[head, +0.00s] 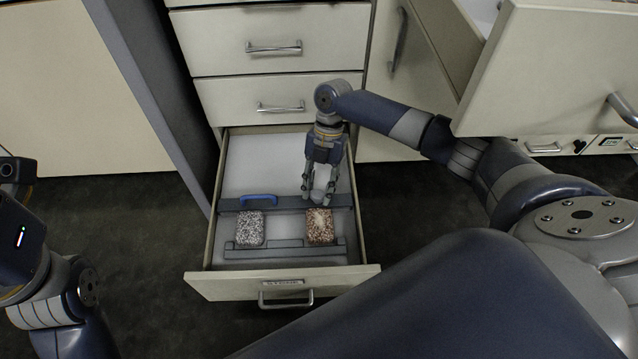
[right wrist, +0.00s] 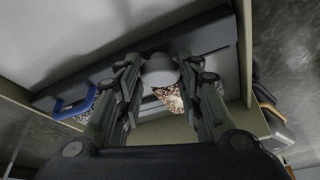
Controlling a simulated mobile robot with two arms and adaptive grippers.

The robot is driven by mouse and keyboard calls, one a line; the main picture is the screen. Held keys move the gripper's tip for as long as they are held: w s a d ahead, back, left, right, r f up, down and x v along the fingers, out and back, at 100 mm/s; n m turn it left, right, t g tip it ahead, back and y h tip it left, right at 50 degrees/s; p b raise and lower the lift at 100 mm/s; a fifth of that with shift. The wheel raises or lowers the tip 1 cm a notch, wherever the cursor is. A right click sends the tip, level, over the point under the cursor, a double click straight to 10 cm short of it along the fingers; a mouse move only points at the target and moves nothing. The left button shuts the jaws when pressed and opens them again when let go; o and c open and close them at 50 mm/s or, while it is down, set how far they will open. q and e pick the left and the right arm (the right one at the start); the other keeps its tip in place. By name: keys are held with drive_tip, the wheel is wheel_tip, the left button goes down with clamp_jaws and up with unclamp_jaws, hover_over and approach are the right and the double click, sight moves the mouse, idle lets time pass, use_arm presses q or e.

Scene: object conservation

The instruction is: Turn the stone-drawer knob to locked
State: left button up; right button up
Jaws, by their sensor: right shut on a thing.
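The stone drawer (head: 240,175) is pulled open, with a label and a bar handle on its front. A grey bar (head: 283,204) crosses its inside, with a blue handle (head: 258,199) at the left. A speckled grey stone block (head: 250,228) and a brown stone block (head: 320,226) lie in front of this bar. My right gripper (head: 318,198) points down into the drawer behind the brown block. In the right wrist view its fingers are shut on a round grey knob (right wrist: 160,70). The knob's turn position cannot be read. My left arm shows at the left edge; its fingertips are out of view.
Closed drawers (head: 280,98) with bar handles stand above and behind the open drawer. Another open drawer (head: 550,75) juts out at the upper right, above my right arm. The dark floor (head: 130,225) left of the stone drawer is clear.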

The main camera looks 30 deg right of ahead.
drive_tip(key=shift+a, duration=0.1)
drive_tip(key=o, duration=1.1)
drive_tip(key=shift+c, duration=0.2)
drive_tip(key=v, duration=1.2)
drive_tip(key=shift+w, duration=0.1)
drive_tip(key=shift+c, duration=0.3)
